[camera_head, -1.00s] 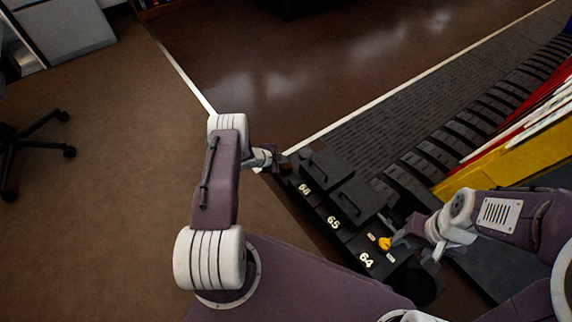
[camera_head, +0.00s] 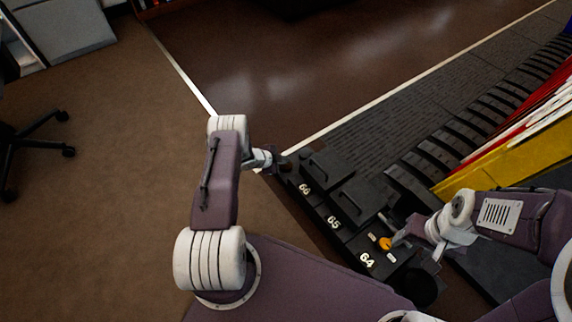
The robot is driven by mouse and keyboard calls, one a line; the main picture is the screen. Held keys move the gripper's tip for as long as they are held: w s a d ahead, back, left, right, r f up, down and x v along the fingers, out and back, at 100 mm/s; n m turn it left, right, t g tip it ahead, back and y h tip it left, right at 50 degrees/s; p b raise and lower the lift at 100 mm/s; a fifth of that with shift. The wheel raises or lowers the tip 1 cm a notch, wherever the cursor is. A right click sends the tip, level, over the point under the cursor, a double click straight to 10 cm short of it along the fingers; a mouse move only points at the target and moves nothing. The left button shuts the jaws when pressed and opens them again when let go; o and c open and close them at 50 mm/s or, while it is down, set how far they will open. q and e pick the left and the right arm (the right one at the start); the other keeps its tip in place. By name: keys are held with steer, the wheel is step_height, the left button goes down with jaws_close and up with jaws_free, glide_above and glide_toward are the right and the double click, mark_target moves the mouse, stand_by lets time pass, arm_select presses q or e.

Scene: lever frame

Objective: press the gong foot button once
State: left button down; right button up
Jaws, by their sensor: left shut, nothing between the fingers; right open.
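Black pedal units numbered 66 (camera_head: 316,166), 65 (camera_head: 352,205) and 64 (camera_head: 368,258) stand in a row on the floor at the middle right. I cannot tell which part is the gong foot button. My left gripper (camera_head: 284,164) is shut and empty, beside the far end of unit 66; whether it touches cannot be told.
A long row of black levers (camera_head: 440,155) runs to the upper right beside a yellow beam (camera_head: 500,165) with red and white bars. A dark ribbed walkway (camera_head: 400,120) lies behind. Brown floor (camera_head: 110,200) at left is open, with an office chair (camera_head: 35,135) at the edge.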

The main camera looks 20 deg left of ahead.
mark_target(284, 165)
arm_select(q)
steer(key=shift+f+b, duration=0.8)
steer(key=shift+f, duration=0.1)
stand_by(0.6)
stand_by(0.3)
steer(key=shift+r+p, duration=1.15)
steer(key=shift+r, duration=0.1)
step_height(284, 165, up, 5)
steer(key=p, duration=0.4)
steer(key=shift+r, duration=0.1)
